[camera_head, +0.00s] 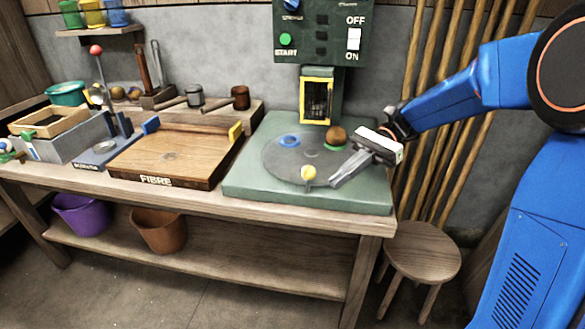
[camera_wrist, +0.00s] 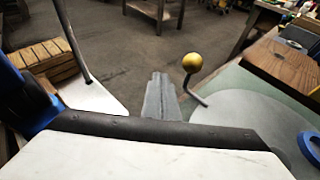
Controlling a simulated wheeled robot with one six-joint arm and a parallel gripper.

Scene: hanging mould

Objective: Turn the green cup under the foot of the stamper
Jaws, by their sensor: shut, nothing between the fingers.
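A grey turntable disc (camera_head: 275,160) lies on the green machine base (camera_head: 240,185). On it are a blue ring-like cup (camera_head: 289,141) and, at the right, the green cup (camera_head: 333,150), of which only a low rim shows beneath a brown ball (camera_head: 336,135). A yellow knob (camera_head: 309,172) stands at the disc's front edge; in the wrist view the knob (camera_wrist: 192,62) tops a bent rod. The stamper (camera_head: 316,100) has a yellow-framed opening behind the disc; its foot is not clearly seen. My gripper (camera_head: 338,182) is shut and empty, right of the knob and apart from it.
A wooden board marked FIBRE (camera_head: 165,155) lies left of the base. The panel above has a green START button (camera_head: 286,39) and a white OFF/ON switch (camera_head: 354,39). Bamboo poles (camera_head: 440,110) lean at the right, and a stool (camera_head: 422,250) stands below.

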